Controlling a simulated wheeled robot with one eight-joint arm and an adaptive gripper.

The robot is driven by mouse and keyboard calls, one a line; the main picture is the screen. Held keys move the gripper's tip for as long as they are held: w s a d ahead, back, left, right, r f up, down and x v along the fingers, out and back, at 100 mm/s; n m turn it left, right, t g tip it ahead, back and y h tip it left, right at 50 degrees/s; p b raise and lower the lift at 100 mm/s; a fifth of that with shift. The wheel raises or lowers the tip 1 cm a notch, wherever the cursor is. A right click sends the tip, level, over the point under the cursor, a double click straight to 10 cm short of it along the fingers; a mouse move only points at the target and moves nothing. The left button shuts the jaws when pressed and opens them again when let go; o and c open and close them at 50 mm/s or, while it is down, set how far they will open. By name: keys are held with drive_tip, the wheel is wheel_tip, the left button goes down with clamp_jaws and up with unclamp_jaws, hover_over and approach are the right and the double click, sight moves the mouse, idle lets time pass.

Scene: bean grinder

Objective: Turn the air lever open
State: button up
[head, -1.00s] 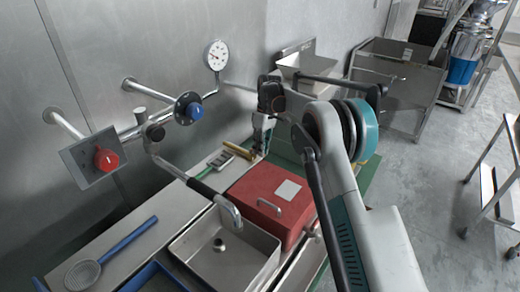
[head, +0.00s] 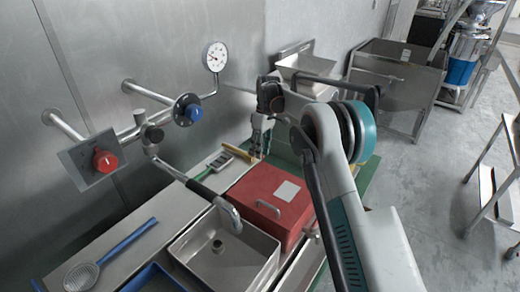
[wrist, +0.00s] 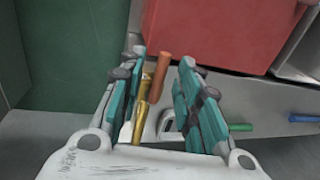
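A brass-yellow fitting (wrist: 142,108) with a copper-orange bar (wrist: 160,76) shows between my fingers in the wrist view. It looks like the air lever, but I cannot be sure. In the head view a yellow bar (head: 238,153) lies just left of my gripper (head: 258,154), on the counter by the wall. My gripper (wrist: 162,60) points down with its two teal fingers apart, one on each side of the copper bar. I see nothing clamped between them. The fitting's lower part is hidden behind my gripper's body.
A red box (head: 268,202) with a handle stands close in front of my gripper, beside a steel sink (head: 225,262). A green-handled device (head: 220,160) lies left. A red knob (head: 105,161), blue knob (head: 193,113) and gauge (head: 216,57) are on the wall side.

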wheel_tip(320, 180, up, 12)
drive_tip(key=w+d, duration=0.1)
drive_tip(key=w, duration=0.1)
drive_tip(key=shift+d+f, duration=0.15)
drive_tip(key=shift+d, duration=0.05)
idle(0.3)
drive_tip(key=s+d+r+m+t+b, duration=0.25)
drive_tip(key=s+d+r, duration=0.25)
drive_tip(key=s+r, duration=0.35)
drive_tip(key=s+d+r+m+t+b, duration=0.1)
drive_tip(key=s+d+r+m, duration=0.1)
drive_tip(key=s, duration=0.5)
drive_tip(key=s+d+r+m+t+b, duration=0.1)
drive_tip(key=s+d+b, duration=0.15)
drive_tip(key=s, duration=0.35)
drive_tip(key=s+d+f+m+t+b, duration=0.1)
drive_tip(key=s+d+f, duration=0.1)
drive_tip(key=s+f, duration=0.3)
drive_tip(key=s+d+f+m+t+h+b, duration=0.1)
drive_tip(key=s+f, duration=0.4)
drive_tip(key=s, duration=0.7)
drive_tip(key=s+d+f+m+t+b, duration=0.1)
drive_tip(key=s+d+f+m+t, duration=0.1)
drive_tip(key=s+f, duration=0.3)
drive_tip(key=s+m, duration=0.1)
drive_tip(key=s, duration=0.2)
drive_tip(key=shift+s+d+f, duration=0.2)
drive_tip(key=shift+s+d, duration=0.2)
